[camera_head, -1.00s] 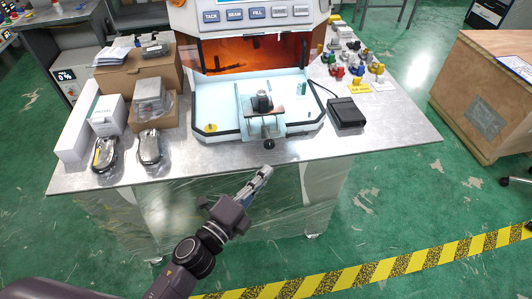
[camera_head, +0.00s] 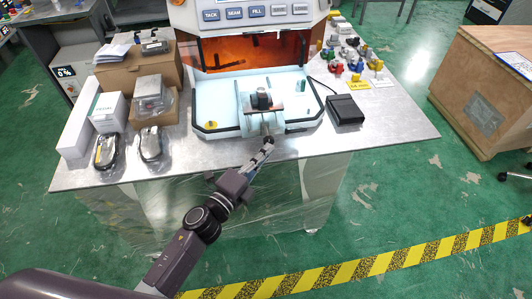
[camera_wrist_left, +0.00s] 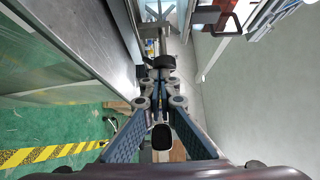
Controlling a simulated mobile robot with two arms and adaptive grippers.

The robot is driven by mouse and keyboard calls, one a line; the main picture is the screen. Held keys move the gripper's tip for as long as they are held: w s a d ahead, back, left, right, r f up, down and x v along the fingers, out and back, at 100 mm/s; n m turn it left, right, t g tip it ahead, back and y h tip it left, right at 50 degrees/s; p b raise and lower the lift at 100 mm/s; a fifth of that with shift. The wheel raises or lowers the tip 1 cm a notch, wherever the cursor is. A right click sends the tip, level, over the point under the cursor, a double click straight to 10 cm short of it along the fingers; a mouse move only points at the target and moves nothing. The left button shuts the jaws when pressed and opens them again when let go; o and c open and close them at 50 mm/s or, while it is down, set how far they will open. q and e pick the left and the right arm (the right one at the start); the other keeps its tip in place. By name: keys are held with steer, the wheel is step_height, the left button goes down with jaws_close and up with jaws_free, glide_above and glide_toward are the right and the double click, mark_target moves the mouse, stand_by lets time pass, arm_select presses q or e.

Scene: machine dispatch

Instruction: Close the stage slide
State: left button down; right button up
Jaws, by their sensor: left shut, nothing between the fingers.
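The stage slide (camera_head: 257,124) is a pale carriage with a dark round part on top. It sits at the front of the machine's white tray and sticks out past the tray's front edge. A dark knob (camera_head: 268,138) is on its front; it also seems to show in the left wrist view (camera_wrist_left: 162,62). My left gripper (camera_head: 267,147) is shut and empty, with its tips right at the knob. I cannot tell whether they touch it. In the left wrist view the fingers (camera_wrist_left: 160,84) meet just below the knob. My right gripper is not in view.
The machine (camera_head: 255,14) with an orange window stands behind the white tray (camera_head: 212,104). A black pedal-like box (camera_head: 344,109) lies to the right. Boxes (camera_head: 138,72) and two wrapped items stand left. The metal table's front strip (camera_head: 210,160) is clear.

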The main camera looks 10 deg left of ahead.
mark_target(257, 115)
arm_select(q)
steer(key=w+a+b, duration=0.1)
steer(key=w, duration=0.4)
steer(key=w+a+b, duration=0.1)
steer(key=w+a, duration=0.1)
steer(key=w, duration=0.2)
steer(key=w+a+b, duration=0.1)
steer(key=w+a, duration=0.1)
steer(key=w, duration=0.3)
steer(key=shift+w, duration=0.35)
steer(key=shift+w+a+r+b, duration=0.1)
steer(key=shift+r+b, duration=0.1)
steer(key=shift+b, duration=0.1)
steer(key=shift+r, duration=0.1)
